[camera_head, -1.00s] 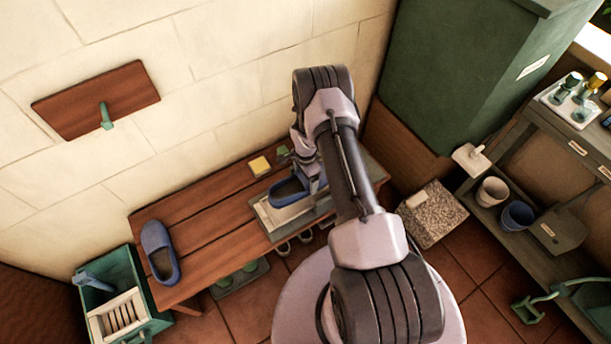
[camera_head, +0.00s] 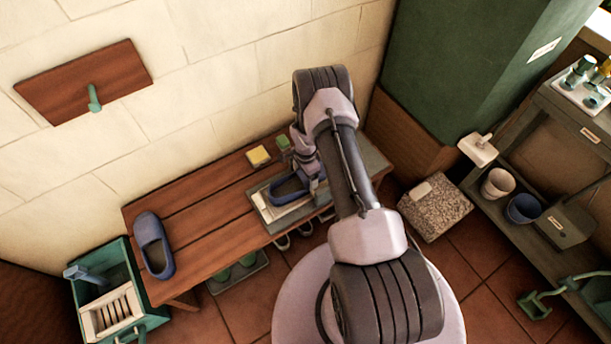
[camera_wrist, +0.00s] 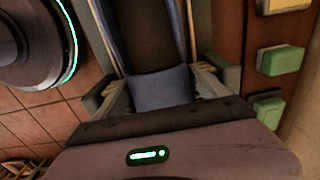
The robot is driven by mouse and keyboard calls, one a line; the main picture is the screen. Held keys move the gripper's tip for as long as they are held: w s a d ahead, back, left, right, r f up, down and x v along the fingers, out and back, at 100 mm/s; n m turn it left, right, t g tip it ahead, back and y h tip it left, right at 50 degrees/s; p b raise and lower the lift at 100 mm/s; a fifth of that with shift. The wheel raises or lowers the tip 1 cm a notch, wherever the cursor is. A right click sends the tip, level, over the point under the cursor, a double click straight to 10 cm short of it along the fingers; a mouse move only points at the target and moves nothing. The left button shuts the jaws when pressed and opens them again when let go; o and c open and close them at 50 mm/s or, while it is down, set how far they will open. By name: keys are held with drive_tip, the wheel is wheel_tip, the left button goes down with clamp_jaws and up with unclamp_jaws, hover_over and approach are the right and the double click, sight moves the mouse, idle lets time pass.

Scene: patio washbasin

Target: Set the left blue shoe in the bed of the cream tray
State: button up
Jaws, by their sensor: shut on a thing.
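My gripper (camera_wrist: 160,88) is shut on a blue shoe (camera_wrist: 160,90), held by its sides between the two fingers. In the head view that shoe (camera_head: 287,188) is over the cream tray (camera_head: 266,211) on the wooden bench, partly hidden by my arm. I cannot tell whether its sole touches the tray bed. The tray's near and left edges show bare. A second blue shoe (camera_head: 153,245) rests on the left end of the bench.
A yellow sponge (camera_head: 258,156) and a green block (camera_head: 283,142) lie behind the tray. A green crate (camera_head: 120,255) stands left of the bench (camera_head: 205,240). More shoes sit below it. The bench is bare between second shoe and tray.

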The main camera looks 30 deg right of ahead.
drive_tip(key=o, duration=1.5)
